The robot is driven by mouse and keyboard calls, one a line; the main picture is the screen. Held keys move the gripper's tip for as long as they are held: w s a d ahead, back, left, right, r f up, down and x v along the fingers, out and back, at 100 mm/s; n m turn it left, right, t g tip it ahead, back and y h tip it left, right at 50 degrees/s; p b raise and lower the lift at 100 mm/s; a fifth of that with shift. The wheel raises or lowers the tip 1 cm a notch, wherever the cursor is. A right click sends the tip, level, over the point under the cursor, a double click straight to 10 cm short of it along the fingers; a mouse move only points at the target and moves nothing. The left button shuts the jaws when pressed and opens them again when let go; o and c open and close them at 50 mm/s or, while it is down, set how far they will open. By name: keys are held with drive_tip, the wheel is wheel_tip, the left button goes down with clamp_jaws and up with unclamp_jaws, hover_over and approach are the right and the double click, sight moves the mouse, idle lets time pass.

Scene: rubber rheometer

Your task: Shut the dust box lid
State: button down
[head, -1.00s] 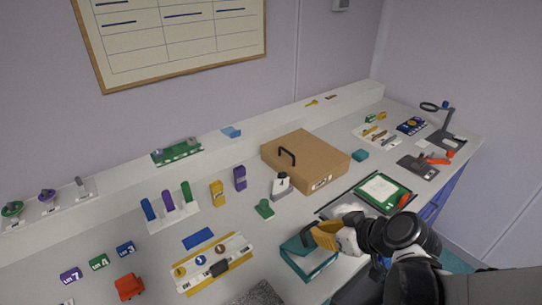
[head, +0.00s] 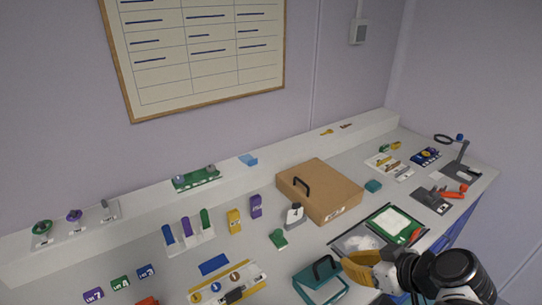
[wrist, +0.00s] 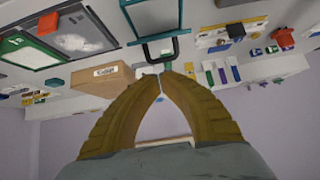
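A teal box with a black handle (head: 302,281), which I take for the dust box, sits near the bench's front edge. In the wrist view its teal frame (wrist: 136,22) is at the top, with the black handle (wrist: 175,53) just beyond my fingertips. A pale area shows inside the frame; I cannot tell how far the lid stands open. My gripper (head: 343,262), with yellow-brown fingers, is just right of the handle. In the wrist view its fingertips (wrist: 160,82) come together with nothing visible between them. Whether they touch the handle is unclear.
A brown box with a black handle (head: 335,192) stands behind. A yellow-edged rack (head: 228,284) lies left. Some bare bench shows between them.

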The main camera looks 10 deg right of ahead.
drive_tip(key=w+a+r+g+h+p, duration=0.2)
drive_tip(key=w+r+g+p, duration=0.15)
drive_tip(key=w+g, duration=0.2)
drive_tip(key=w+a+r+g+h+p, duration=0.2)
drive_tip(key=w+a+r+g+p, duration=0.15)
drive_tip(key=w, duration=0.35)
drive_tip(key=b, duration=0.5)
hover_over(319, 268)
drive_tip(key=shift+g, duration=0.3)
drive_tip(key=f, duration=1.2)
drive_tip(key=shift+w+a+f, duration=0.2)
drive_tip(key=shift+w+f, duration=0.05)
drive_tip(key=shift+w, duration=0.15)
drive_tip(key=shift+s, duration=0.1)
drive_tip(key=shift+s+d+f+t+y, duration=0.1)
drive_tip(key=shift+s+d+t+y, duration=0.05)
drive_tip(key=shift+s+t+y, duration=0.2)
